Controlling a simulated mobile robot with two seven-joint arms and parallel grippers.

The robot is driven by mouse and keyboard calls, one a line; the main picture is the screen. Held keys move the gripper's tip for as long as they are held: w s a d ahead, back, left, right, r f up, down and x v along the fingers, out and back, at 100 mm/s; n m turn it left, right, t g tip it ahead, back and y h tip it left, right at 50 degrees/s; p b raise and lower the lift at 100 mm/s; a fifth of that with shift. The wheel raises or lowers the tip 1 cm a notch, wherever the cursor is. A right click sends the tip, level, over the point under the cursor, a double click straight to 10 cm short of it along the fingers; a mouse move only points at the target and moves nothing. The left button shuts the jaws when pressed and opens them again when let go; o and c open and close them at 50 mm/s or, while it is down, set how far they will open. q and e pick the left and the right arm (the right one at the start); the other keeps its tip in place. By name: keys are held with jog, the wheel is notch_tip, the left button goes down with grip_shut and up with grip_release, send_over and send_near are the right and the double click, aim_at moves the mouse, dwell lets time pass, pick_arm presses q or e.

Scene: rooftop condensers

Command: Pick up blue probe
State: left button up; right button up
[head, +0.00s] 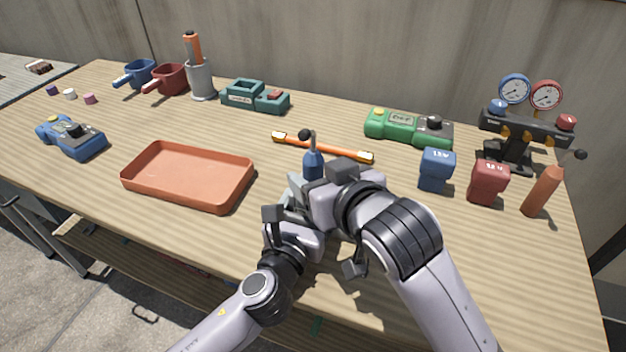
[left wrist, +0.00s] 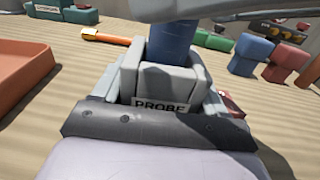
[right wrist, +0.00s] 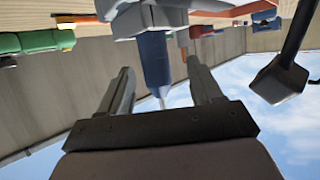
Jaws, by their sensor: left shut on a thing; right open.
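The blue probe (head: 313,163) stands upright above the front middle of the table. In the left wrist view, its blue shaft (left wrist: 174,45) rises from a pale grey block labelled PROBE. My left gripper (left wrist: 160,85) is shut on that block. My right gripper (right wrist: 159,68) is open, with a finger on each side of the blue shaft (right wrist: 154,60); a gap shows on both sides. The shaft narrows to a thin pale tip between those fingers. In the head view, my right gripper and wrist hide much of the block and both sets of fingertips.
An orange tray (head: 160,186) lies left of my grippers. An orange bar (head: 322,148) with yellow ends lies just behind. A green device (head: 400,125), a blue block (head: 435,172), a red block (head: 487,183) and a gauge stand (head: 515,150) are at right. The front right tabletop is clear.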

aim_at(309, 167)
jog(key=shift+d+x, duration=0.1)
jog(key=shift+x, duration=1.25)
jog(key=shift+d+x, duration=0.15)
jog(key=shift+x, duration=1.25)
jog(key=shift+f, duration=0.1)
jog(key=c, duration=1.2)
